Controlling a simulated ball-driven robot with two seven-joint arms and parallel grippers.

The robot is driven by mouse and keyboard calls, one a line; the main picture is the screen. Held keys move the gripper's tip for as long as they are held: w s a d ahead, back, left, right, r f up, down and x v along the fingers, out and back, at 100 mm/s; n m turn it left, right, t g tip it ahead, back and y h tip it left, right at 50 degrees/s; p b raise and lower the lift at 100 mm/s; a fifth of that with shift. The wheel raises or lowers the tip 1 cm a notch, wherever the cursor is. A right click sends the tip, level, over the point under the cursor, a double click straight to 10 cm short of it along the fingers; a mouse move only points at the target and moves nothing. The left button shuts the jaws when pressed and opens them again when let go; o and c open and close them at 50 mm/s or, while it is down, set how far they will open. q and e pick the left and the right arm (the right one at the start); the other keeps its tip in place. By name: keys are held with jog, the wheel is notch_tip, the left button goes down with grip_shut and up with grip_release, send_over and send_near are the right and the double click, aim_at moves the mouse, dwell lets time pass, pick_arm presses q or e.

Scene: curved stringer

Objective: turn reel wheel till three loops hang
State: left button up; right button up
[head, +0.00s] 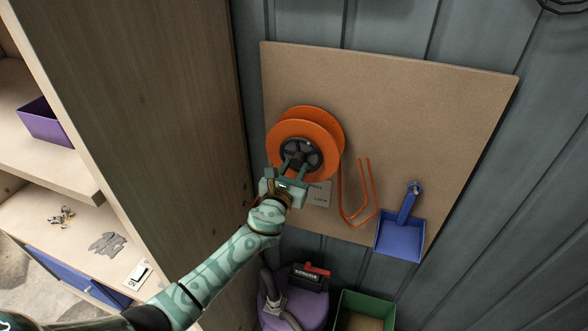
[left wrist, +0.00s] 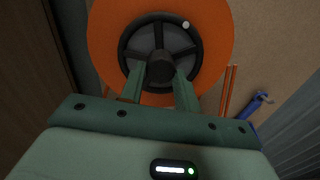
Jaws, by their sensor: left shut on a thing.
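An orange reel (head: 328,124) with a dark spoked hub is mounted on a brown board. My left gripper (head: 295,163) is shut on the reel wheel's dark central knob. The left wrist view shows the fingers (left wrist: 160,80) on either side of the knob, with the spoked wheel (left wrist: 134,58) and orange flange (left wrist: 215,40) behind. Orange cord (head: 366,185) hangs in a narrow loop to the right of the reel; part of it is hidden behind the reel and gripper, so I cannot count all loops. My right gripper is not in view.
A blue dustpan (head: 400,235) hangs right of the cord. A grey label plate (head: 320,194) is under the reel. Below stand a purple vacuum (head: 300,312) and a green bin (head: 364,297). A wooden cabinet side (head: 150,80) rises close on the left.

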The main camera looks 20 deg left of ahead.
pick_arm(q)
jog(key=n+b, duration=0.1)
jog(key=n, duration=0.2)
jog(key=shift+f, duration=0.1)
jog(key=n+b, duration=0.1)
jog(key=n, duration=0.2)
jog(key=shift+n, duration=0.4)
jog(key=n, duration=0.3)
jog(key=shift+d+n, duration=0.15)
jog(key=shift+n, duration=0.15)
jog(key=n, duration=0.3)
jog(key=shift+n+b, duration=0.3)
jog(key=shift+b, duration=0.1)
jog(key=n, duration=0.5)
jog(key=shift+r, duration=0.2)
jog(key=shift+n+p, duration=0.6)
jog(key=shift+n, duration=2.2)
